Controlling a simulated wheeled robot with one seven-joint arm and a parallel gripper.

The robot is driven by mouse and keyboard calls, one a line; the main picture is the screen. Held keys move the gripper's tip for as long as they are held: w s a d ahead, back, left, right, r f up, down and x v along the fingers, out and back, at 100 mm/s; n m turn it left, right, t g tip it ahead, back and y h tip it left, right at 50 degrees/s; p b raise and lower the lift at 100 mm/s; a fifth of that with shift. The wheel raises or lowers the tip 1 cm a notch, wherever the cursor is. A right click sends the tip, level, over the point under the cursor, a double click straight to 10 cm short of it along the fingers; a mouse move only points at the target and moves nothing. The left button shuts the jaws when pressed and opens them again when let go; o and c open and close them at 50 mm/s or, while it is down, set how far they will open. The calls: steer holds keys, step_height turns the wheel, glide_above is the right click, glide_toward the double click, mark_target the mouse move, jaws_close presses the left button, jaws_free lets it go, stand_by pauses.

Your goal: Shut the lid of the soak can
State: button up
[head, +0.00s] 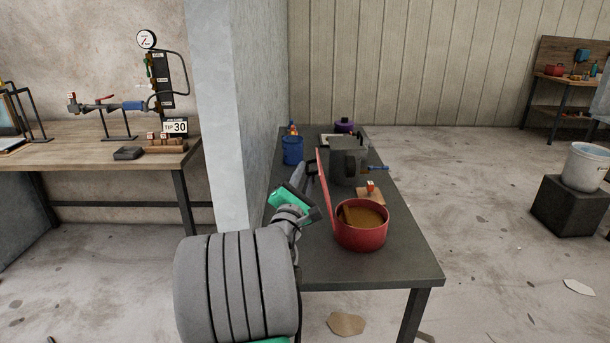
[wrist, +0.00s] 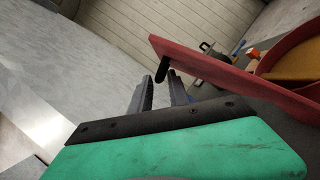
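The soak can appears to be the red round can (head: 361,236) near the front of the dark bench, with brown contents and a tan piece inside. Its red lid (head: 325,192) stands open, nearly upright at the can's left side. In the wrist view the lid (wrist: 215,72) slants across the right half, with a dark knob (wrist: 162,69) on its near face. The can's rim (wrist: 290,45) shows at the far right. My gripper (head: 309,170) is left of the lid. In the wrist view its fingers (wrist: 162,84) are apart and empty, tips close to the knob; contact is unclear.
A grey wall (head: 243,100) borders the bench's left side. The front right bench corner is clear.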

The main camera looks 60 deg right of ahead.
jaws_close()
steer(key=shift+r, duration=0.1)
stand_by(1.0)
